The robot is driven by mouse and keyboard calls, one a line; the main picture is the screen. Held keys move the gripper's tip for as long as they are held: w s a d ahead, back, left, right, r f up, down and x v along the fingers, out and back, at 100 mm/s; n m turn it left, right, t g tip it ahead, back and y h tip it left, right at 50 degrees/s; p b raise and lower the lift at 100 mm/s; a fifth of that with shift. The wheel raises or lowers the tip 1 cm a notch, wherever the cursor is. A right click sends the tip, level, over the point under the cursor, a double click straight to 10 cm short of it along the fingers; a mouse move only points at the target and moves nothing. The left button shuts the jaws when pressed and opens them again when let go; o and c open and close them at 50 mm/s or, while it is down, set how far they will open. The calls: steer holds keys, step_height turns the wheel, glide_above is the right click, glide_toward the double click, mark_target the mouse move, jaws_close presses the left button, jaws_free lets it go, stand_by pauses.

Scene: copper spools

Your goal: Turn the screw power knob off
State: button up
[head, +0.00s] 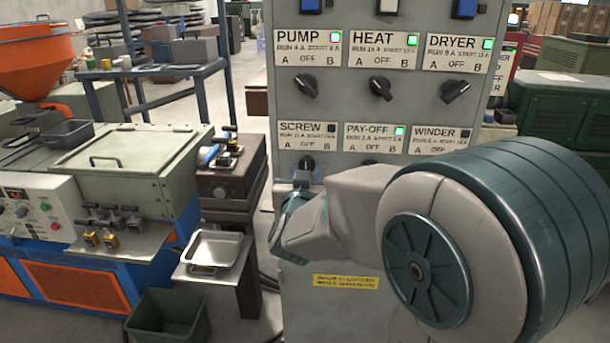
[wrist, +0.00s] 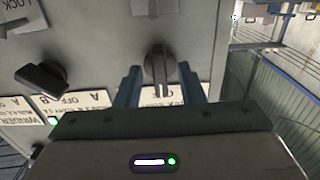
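The screw knob (head: 307,161) is a dark rotary knob under the plate marked SCREW (head: 307,134). In the head view its lower part is hidden by my gripper (head: 302,178). The small lamp (head: 331,128) on the SCREW plate is dark. In the wrist view the knob (wrist: 160,66) stands between my two blue fingers (wrist: 161,88), its grip bar nearly vertical in the picture, in line with the OFF position. The fingers are spread, one on each side, with narrow gaps to the knob. The knob is not gripped.
The pay-off knob (wrist: 42,79) is beside my left-hand finger in the wrist view. PUMP (head: 306,84), HEAT (head: 381,87) and DRYER (head: 454,90) knobs sit above. Lamps for pump, heat, dryer and pay-off are green; winder's (head: 466,133) is dark. My arm hides the lower right panel.

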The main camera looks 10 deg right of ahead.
steer(key=b+v, duration=0.4)
steer(key=v, duration=0.9)
steer(key=shift+s, duration=0.35)
steer(key=shift+a, duration=0.2)
steer(key=s+a+f+n+g+y+p, duration=0.2)
steer(key=a+f+n+g+y+p, duration=0.25)
steer(key=g+y, duration=0.3)
steer(key=s+d+f+m+g+h+p, duration=0.1)
steer(key=s+d+f+g+h, duration=0.1)
steer(key=s+d+f+g, duration=0.2)
steer(key=s+d+g, duration=0.3)
steer(key=s+d, duration=0.2)
steer(key=s, duration=0.2)
steer(key=shift+s+f, duration=0.3)
steer(key=shift+f, duration=0.1)
